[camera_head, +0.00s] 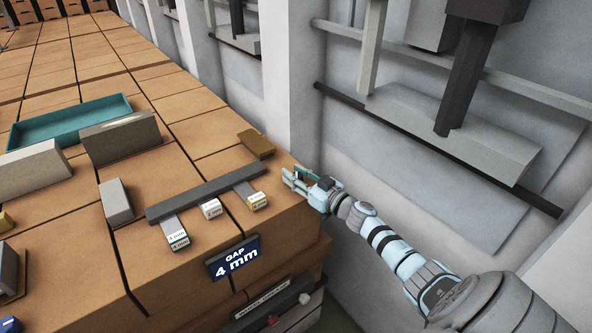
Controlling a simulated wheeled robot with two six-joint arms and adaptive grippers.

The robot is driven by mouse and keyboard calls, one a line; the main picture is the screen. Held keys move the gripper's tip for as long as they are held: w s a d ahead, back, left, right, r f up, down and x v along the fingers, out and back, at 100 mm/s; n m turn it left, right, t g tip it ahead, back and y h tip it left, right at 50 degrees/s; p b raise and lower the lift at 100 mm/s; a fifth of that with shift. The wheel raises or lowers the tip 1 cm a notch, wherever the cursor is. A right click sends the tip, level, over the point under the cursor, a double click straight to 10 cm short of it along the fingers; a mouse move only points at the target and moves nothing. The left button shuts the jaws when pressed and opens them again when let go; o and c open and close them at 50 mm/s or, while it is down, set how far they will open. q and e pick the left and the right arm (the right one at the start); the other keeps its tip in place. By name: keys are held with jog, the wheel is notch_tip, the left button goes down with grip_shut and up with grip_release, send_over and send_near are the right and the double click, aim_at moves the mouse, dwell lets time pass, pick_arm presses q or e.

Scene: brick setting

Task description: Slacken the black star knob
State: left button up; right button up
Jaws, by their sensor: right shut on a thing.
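My right gripper (293,181) is at the right edge of the brick block, its arm reaching in from the lower right. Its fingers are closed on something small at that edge. The black star knob cannot be made out clearly; what the fingers hold is mostly hidden by them, and its place fits the knob. A dark grey bar (205,193) lies on the brick top to the left of the gripper, with small labelled tabs in front of it. A blue sign (233,258) on the front face reads "GAP 4 mm". My left gripper is not in view.
A brown block (257,143) lies just behind the gripper. A teal tray (68,122) and grey blocks (117,201) stand farther left. A red knob (272,320) and a white knob (304,298) show low on the front. A pale wall stands on the right.

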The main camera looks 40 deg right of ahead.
dwell(0.3)
jog(key=o, duration=1.2)
jog(key=shift+s, duration=0.1)
jog(key=shift+r, duration=0.1)
notch_tip(320, 180, up, 10)
jog(key=shift+f, duration=0.1)
